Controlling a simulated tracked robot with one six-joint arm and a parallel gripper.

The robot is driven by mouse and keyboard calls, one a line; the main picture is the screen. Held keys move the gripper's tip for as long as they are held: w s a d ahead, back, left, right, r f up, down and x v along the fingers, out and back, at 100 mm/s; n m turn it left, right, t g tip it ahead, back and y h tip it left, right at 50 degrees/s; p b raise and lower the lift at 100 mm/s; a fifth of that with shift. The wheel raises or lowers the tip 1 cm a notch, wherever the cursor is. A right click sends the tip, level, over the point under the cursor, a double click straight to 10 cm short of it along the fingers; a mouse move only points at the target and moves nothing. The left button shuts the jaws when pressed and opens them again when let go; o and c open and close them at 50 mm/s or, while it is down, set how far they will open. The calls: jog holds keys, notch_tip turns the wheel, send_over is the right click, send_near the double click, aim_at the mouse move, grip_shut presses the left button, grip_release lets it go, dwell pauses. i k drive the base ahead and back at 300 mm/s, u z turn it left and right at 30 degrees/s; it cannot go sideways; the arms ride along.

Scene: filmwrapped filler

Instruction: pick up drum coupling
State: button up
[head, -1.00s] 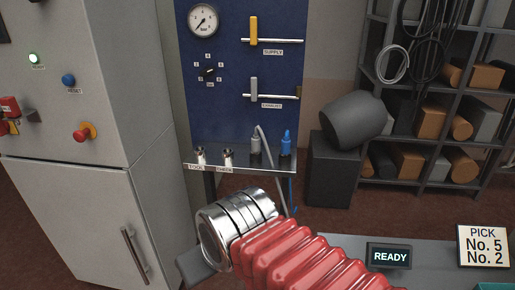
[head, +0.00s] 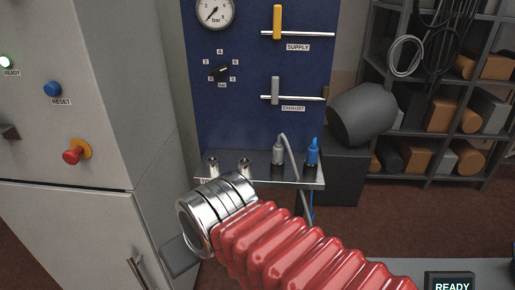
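On the ledge (head: 292,185) of the blue panel stand a grey coupling (head: 278,153) with a hose at its top and a blue coupling (head: 313,152) to its right. Both are upright; I cannot tell which is the drum coupling. Two small metal sockets stand to their left, the left one (head: 213,165) and the right one (head: 244,167), partly behind my arm. My arm's red bellows and silver collar fill the lower middle. A dark grey part by the collar may be my gripper (head: 181,256); its fingertips cannot be made out. It is apart from both couplings.
A grey cabinet (head: 95,235) with buttons stands close on the left. The supply lever (head: 278,22) and exhaust lever (head: 275,90) stick out above the ledge. A dark drum (head: 363,115) and a rack (head: 425,130) stand right. A READY display (head: 450,284) is at lower right.

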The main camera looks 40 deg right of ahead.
aim_at(278, 159)
jog(key=z, duration=0.05)
jog(key=i, duration=1)
